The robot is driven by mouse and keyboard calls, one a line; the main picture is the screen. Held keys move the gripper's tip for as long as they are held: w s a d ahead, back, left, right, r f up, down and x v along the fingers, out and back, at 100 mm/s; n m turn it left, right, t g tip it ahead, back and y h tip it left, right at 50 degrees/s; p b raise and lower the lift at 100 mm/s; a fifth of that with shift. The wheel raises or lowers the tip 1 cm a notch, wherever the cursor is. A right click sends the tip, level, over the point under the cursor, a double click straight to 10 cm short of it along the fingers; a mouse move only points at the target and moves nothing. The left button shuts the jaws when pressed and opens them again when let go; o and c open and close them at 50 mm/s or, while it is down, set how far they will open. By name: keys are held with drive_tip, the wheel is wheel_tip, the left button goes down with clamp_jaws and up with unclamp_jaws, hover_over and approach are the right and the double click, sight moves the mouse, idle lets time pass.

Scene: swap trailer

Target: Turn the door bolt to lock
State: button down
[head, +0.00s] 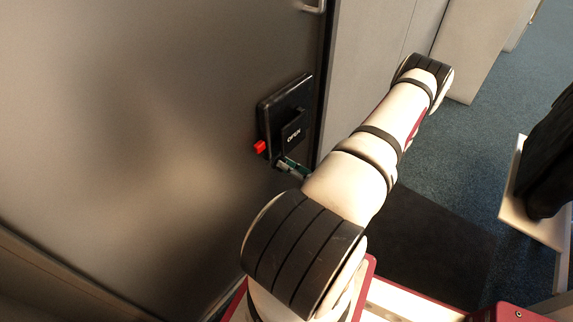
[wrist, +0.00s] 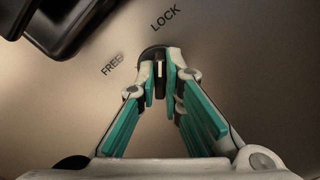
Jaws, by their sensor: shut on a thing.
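The door bolt (wrist: 159,67) is a dark round knob with a pale mark on the metal door (head: 130,110). The mark runs about upright in the wrist view, below the printed word LOCK (wrist: 165,17) and right of the word FREE (wrist: 112,64). My gripper (wrist: 160,82) has its teal-padded fingers on both sides of the knob and is shut on it. In the head view my gripper (head: 290,167) shows just below the black lock box, and the bolt cannot be made out there.
A black lock box (head: 286,105) marked OPEN, with a red tab (head: 260,147), sticks out of the door above my gripper. A metal handle (head: 315,8) is at the door's upper edge. Grey cabinets (head: 475,45) stand to the right, with blue carpet beside them.

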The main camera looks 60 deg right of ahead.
drive_tip(key=shift+m, duration=0.6)
drive_tip(key=c, duration=1.7)
unclamp_jaws()
drive_tip(key=v, duration=1.2)
